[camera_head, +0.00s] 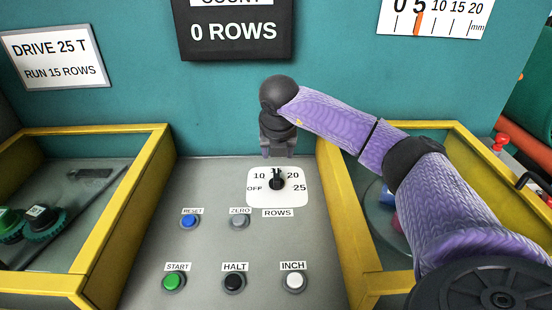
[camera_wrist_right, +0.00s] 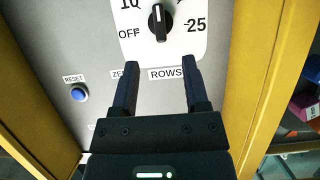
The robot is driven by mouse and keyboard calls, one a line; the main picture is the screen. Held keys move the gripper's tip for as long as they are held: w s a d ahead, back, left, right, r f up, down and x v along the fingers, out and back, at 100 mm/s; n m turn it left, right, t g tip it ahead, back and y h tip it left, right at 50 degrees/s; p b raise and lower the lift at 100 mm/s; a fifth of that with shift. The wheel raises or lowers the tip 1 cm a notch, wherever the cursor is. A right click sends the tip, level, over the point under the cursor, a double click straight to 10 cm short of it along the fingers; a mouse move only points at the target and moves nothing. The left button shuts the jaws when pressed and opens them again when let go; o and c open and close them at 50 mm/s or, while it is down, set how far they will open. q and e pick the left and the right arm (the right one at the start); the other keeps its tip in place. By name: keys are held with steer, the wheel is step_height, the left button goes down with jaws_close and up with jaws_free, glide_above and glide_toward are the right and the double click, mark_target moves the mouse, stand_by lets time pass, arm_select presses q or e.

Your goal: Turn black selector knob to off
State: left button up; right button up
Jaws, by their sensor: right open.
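The black selector knob (camera_head: 277,181) sits on a white dial plate marked OFF, 10, 20 and 25, above the ROWS label. Its pointer is up, near a mark between 10 and 20 that is partly hidden in the head view. The knob (camera_wrist_right: 160,23) also shows at the top of the right wrist view, with its pointer up. My right gripper (camera_head: 278,152) is open and empty, just beyond the dial in the head view. Its two fingers (camera_wrist_right: 160,64) point toward the knob in the wrist view, apart from it. My left gripper is not in view.
The grey panel has a blue RESET button (camera_head: 189,221), a grey ZERO button (camera_head: 239,221), and green START (camera_head: 174,281), black HALT (camera_head: 234,282) and white INCH (camera_head: 294,281) buttons. Yellow-framed bays (camera_head: 125,215) flank the panel. A display reading 0 ROWS (camera_head: 234,32) is on the teal wall.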

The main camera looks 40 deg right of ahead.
mark_target(277, 175)
steer(key=b+x, duration=0.3)
steer(key=x, duration=0.6)
steer(key=shift+f, duration=0.4)
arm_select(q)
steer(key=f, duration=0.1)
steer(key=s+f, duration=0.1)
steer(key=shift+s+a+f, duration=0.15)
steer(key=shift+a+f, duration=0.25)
arm_select(e)
jaws_close()
